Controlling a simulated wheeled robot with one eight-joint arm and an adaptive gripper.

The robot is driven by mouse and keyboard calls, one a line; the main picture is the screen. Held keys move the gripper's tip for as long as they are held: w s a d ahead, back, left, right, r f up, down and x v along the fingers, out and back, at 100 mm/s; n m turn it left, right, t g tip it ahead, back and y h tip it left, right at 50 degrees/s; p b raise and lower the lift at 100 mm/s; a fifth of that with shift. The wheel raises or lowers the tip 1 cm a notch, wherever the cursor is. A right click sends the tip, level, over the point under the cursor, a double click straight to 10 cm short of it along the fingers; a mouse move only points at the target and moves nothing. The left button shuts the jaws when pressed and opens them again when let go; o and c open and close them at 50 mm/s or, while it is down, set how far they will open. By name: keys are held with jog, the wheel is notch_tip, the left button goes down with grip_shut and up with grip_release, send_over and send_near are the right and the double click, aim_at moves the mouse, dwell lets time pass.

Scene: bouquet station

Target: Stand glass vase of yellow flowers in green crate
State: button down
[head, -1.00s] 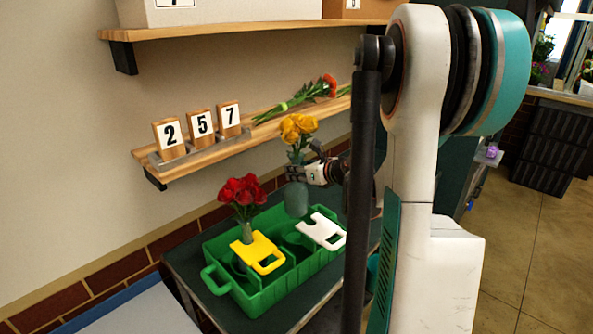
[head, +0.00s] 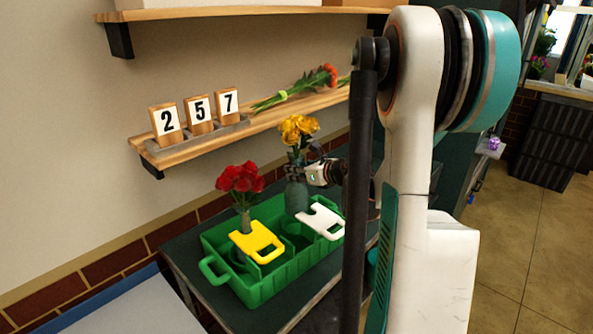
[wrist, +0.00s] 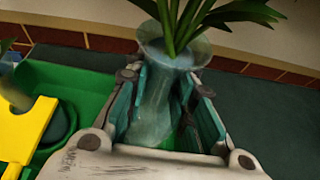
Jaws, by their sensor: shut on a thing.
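The glass vase (head: 296,197) holds yellow flowers (head: 298,130) and stands roughly upright at the back of the green crate (head: 252,287). My gripper (head: 303,174) is shut around the vase's neck from the right; in the wrist view its fingers (wrist: 165,110) lie on both sides of the glass vase (wrist: 158,95). The vase's lower end is partly behind the white tag, so I cannot tell whether it touches the crate floor. Green crate also shows at left in the wrist view (wrist: 70,82).
A vase of red flowers (head: 241,180) stands in the crate's left part beside a yellow tag (head: 257,240). A white tag (head: 322,222) is on the crate's right part. Above, a wooden shelf (head: 185,152) carries number blocks (head: 198,112) and a wrapped bouquet (head: 305,88).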

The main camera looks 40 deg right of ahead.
aim_at(303, 194)
jog(key=shift+f+b, duration=3.1)
jog(key=shift+f, duration=1.25)
jog(key=c, duration=1.3)
grip_release()
jog(key=shift+s, duration=0.15)
